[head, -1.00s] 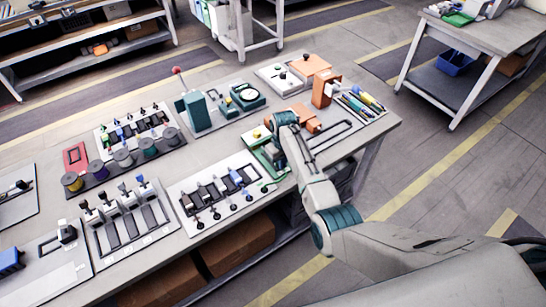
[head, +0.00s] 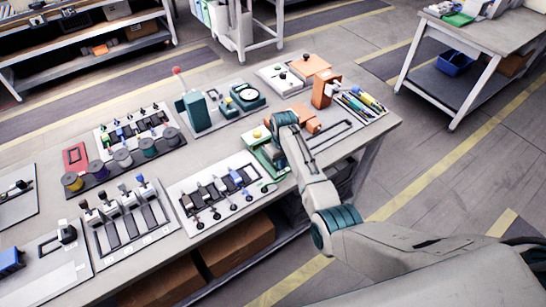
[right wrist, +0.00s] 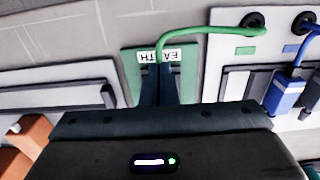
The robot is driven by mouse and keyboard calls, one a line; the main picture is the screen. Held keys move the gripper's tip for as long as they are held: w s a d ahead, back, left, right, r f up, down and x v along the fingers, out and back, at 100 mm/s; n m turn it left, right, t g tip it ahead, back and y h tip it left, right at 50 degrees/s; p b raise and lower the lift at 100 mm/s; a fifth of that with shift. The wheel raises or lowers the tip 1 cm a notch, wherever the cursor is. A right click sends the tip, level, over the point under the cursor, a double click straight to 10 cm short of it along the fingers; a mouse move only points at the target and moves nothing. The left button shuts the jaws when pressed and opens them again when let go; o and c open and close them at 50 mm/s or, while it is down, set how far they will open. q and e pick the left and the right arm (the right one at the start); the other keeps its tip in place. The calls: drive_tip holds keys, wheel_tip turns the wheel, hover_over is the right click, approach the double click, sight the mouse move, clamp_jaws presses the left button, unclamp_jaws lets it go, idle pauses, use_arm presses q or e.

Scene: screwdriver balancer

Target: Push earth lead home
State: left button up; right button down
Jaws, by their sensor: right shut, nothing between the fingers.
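The green earth block (right wrist: 188,70) with its upside-down EARTH label (right wrist: 160,56) shows in the right wrist view. The green earth lead (right wrist: 212,34) runs from a black round fitting (right wrist: 252,22) on the white board to the block, and bends down by the label. My right gripper (right wrist: 160,88) is shut and empty, its fingers over the block just by the lead's end. Whether they touch the lead or block, and how deep the lead sits, I cannot tell. In the head view my right gripper (head: 280,148) hides part of the green block (head: 258,148). My left gripper is not in view.
A blue plug (right wrist: 286,95) sits on the white lead board beside the block; the board also shows in the head view (head: 205,228). An orange block (head: 314,126) and a dark frame (head: 335,135) are right of my gripper. Several spools and tools crowd the bench.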

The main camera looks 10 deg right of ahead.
drive_tip(key=shift+w+a+b, duration=0.3)
drive_tip(key=shift+w+b, duration=0.4)
drive_tip(key=shift+w, duration=0.1)
drive_tip(key=shift+w+a+b, duration=0.25)
drive_tip(key=shift+w+b, duration=0.4)
drive_tip(key=shift+w, duration=0.1)
idle(0.4)
drive_tip(key=shift+s, duration=0.1)
drive_tip(key=shift+s+d+p, duration=0.2)
drive_tip(key=shift+s+p, duration=0.35)
drive_tip(key=shift+p, duration=0.55)
wheel_tip(320, 180, up, 5)
drive_tip(key=p, duration=0.5)
drive_tip(key=shift+r, duration=0.1)
drive_tip(key=shift+r+p, duration=0.5)
drive_tip(key=shift+r, duration=0.4)
idle(0.5)
